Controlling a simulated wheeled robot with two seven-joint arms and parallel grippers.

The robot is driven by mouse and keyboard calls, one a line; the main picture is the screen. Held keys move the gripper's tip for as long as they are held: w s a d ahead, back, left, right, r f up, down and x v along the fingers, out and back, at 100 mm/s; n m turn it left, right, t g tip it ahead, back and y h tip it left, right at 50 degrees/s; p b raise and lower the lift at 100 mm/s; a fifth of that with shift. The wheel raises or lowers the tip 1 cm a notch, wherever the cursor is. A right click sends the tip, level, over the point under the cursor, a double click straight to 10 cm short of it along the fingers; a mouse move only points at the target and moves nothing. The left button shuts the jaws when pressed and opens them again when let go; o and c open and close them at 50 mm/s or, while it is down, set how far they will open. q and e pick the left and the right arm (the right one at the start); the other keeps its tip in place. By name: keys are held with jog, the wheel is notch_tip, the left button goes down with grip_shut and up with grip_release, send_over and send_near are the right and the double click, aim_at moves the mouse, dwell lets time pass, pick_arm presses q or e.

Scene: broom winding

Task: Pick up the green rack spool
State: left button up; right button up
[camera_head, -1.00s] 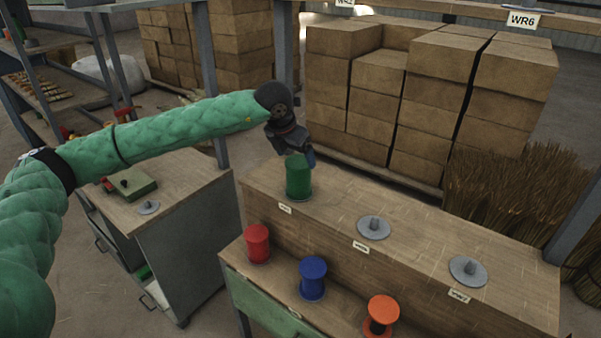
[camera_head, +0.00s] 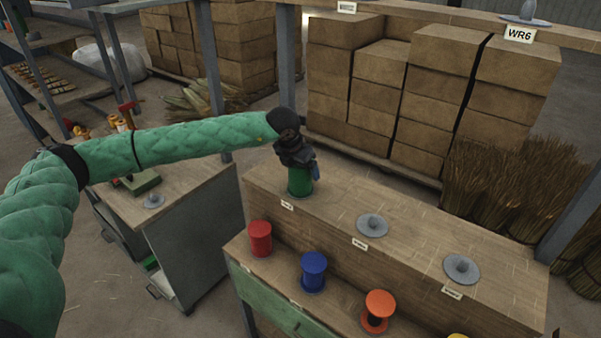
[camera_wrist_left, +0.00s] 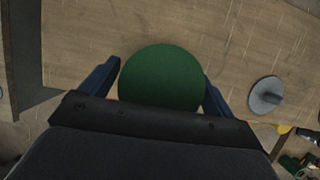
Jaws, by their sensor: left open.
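The green spool (camera_head: 299,184) stands upright at the left end of the upper wooden shelf. My left gripper (camera_head: 305,168) is directly above and around its top in the head view, covering its upper part. In the left wrist view the spool's round green top (camera_wrist_left: 161,78) lies between the two blue fingers of the left gripper (camera_wrist_left: 162,82). The fingers are apart, one on each side; the right one is very close to the spool. My right gripper is not in view.
Empty grey spool holders (camera_head: 373,225) and (camera_head: 461,269) sit right of the spool on the shelf. Red (camera_head: 260,238), blue (camera_head: 313,271) and orange (camera_head: 378,310) spools stand on the lower ledge in front. Stacked cardboard-brown blocks (camera_head: 380,100) stand behind.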

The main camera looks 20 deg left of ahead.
pick_arm(q)
jog(key=c, duration=1.2)
